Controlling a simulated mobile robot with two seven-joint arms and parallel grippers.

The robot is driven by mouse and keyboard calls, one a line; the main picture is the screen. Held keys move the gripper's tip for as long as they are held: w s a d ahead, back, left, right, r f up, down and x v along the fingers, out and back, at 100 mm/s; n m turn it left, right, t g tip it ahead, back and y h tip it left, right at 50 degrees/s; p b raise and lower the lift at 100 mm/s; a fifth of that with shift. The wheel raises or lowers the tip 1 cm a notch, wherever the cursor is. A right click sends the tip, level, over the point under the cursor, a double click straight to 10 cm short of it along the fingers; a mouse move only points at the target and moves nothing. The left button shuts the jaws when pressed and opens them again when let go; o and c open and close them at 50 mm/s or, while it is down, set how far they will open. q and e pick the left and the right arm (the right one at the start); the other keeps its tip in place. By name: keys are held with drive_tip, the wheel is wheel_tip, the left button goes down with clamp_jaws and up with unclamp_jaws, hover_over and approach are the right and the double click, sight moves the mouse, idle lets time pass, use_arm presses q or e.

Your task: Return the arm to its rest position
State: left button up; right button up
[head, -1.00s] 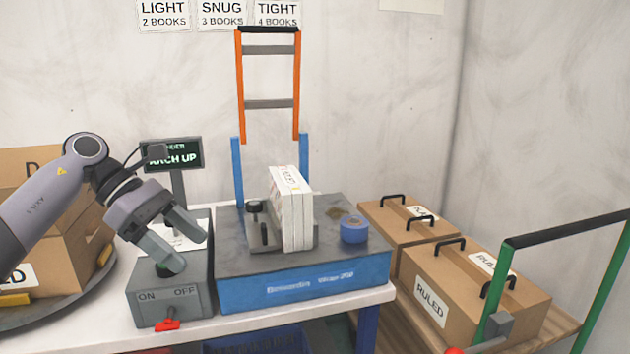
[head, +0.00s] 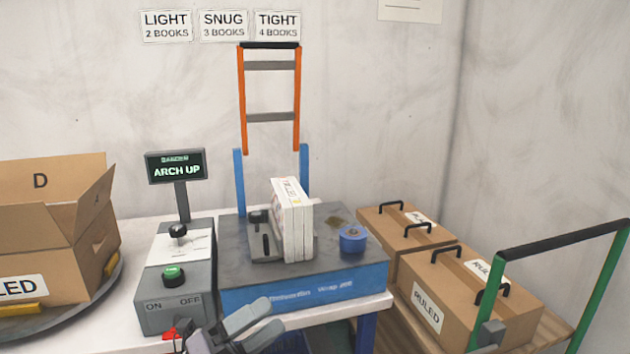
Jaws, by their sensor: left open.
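My left gripper (head: 247,327) is low in the head view, at the front edge of the bench, below the blue-sided machine. Its grey fingers are apart with nothing between them. Most of the left arm is out of the picture. My right gripper is not in the picture.
A stack of white books (head: 292,222) stands on the machine beside a blue tape roll (head: 353,238). The display (head: 177,168) reads "ARCH UP". An open carton (head: 55,225) is on the left. Boxes (head: 470,300) and a green-railed cart (head: 555,240) are on the right.

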use_arm(q)
drive_tip(key=s+a+f+n+y+p, duration=0.1)
drive_tip(key=s+a+f+n+y, duration=0.3)
drive_tip(key=s+f+n, duration=0.3)
drive_tip(key=s+a+f+n+y+p, duration=0.1)
drive_tip(key=s+a+f+n+y, duration=0.3)
drive_tip(key=n, duration=0.9)
drive_tip(key=s+a+f+n+g+y+p, duration=0.1)
drive_tip(key=s+a+f+n+y, duration=0.3)
drive_tip(key=s+f+n+y, duration=0.4)
wheel_tip(320, 180, down, 4)
drive_tip(key=s+n, duration=0.2)
drive_tip(key=shift+s+y, duration=0.3)
drive_tip(key=shift+s, duration=0.05)
